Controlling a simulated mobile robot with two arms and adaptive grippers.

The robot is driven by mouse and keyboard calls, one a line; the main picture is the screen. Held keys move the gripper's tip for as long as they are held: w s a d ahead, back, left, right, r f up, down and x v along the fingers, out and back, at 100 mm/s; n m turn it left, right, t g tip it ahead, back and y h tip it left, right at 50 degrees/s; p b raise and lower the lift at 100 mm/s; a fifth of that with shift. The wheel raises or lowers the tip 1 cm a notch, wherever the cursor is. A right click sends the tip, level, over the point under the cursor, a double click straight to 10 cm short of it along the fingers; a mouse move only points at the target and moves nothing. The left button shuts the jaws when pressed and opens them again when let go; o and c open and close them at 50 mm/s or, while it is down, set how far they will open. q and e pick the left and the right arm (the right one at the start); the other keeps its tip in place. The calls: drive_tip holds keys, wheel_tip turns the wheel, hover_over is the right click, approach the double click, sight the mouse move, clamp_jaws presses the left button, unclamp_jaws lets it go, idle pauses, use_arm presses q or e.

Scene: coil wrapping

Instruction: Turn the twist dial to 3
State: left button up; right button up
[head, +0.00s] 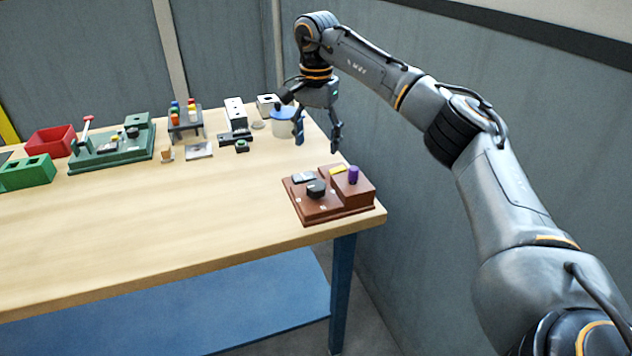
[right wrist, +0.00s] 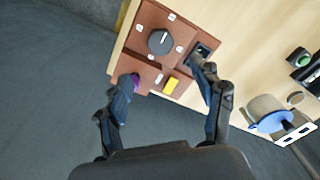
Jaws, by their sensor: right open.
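The twist dial is a black round knob (head: 316,188) on a brown control box (head: 330,211) at the table's right corner. The right wrist view shows the dial (right wrist: 160,43) from above, with a white pointer mark and small white labels around it; the numbers are too small to read. My right gripper (head: 318,142) is open and empty, above and behind the box, apart from the dial. In the right wrist view its two fingers (right wrist: 166,80) point towards the box and are spread apart. My left gripper is not in view.
The box also carries a purple knob (head: 353,175) and a yellow piece (head: 338,170). A white cup-like container with blue (head: 283,124) stands behind my right gripper. A green station (head: 112,152) and red bin (head: 51,141) stand left. The table's front middle is clear; a wall is close right.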

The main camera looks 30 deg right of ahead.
sight(316, 185)
wheel_tip(316, 185, down, 12)
drive_tip(key=shift+p, duration=0.5)
drive_tip(key=c, duration=1.2)
drive_tip(key=shift+o, duration=0.2)
